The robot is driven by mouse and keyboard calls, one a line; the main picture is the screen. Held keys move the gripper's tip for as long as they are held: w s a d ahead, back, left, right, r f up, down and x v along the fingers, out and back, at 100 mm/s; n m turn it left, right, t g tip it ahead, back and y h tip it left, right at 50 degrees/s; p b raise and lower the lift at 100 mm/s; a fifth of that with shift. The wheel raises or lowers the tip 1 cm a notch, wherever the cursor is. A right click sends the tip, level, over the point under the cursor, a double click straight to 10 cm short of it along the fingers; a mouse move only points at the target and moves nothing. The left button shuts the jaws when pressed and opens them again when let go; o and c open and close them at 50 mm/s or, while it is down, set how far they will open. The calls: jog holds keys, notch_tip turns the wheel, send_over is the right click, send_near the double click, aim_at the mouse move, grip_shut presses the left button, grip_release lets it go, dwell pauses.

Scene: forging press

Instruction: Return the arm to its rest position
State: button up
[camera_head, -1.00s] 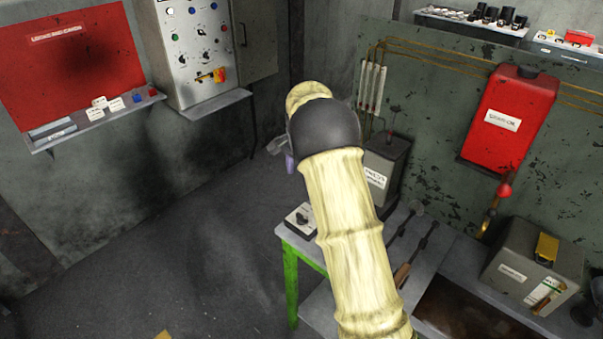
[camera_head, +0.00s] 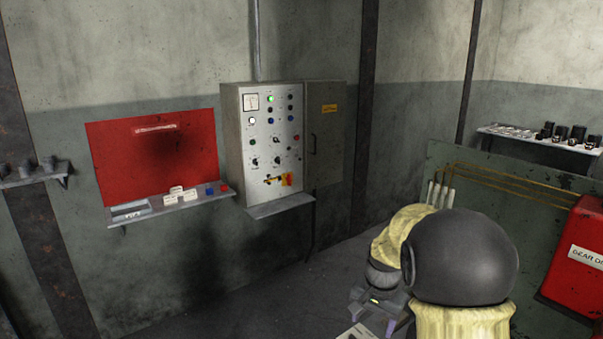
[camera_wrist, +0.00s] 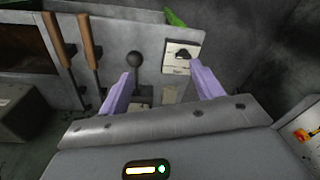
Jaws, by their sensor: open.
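My gripper (camera_wrist: 162,84) shows in the wrist view with its two purple fingers spread wide apart. Nothing is held between them.
A control cabinet (camera_head: 270,150), a red board (camera_head: 150,160) and a shelf (camera_head: 175,208) are on the wall. A red tank (camera_head: 575,250) stands right. Floor is clear at the left.

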jog(key=s+a+f+n+t, duration=0.1)
jog(key=s+n, duration=0.5)
jog(key=s, duration=1.2)
jog(key=shift+a+n, duration=0.15)
jog(key=shift+n, duration=0.15)
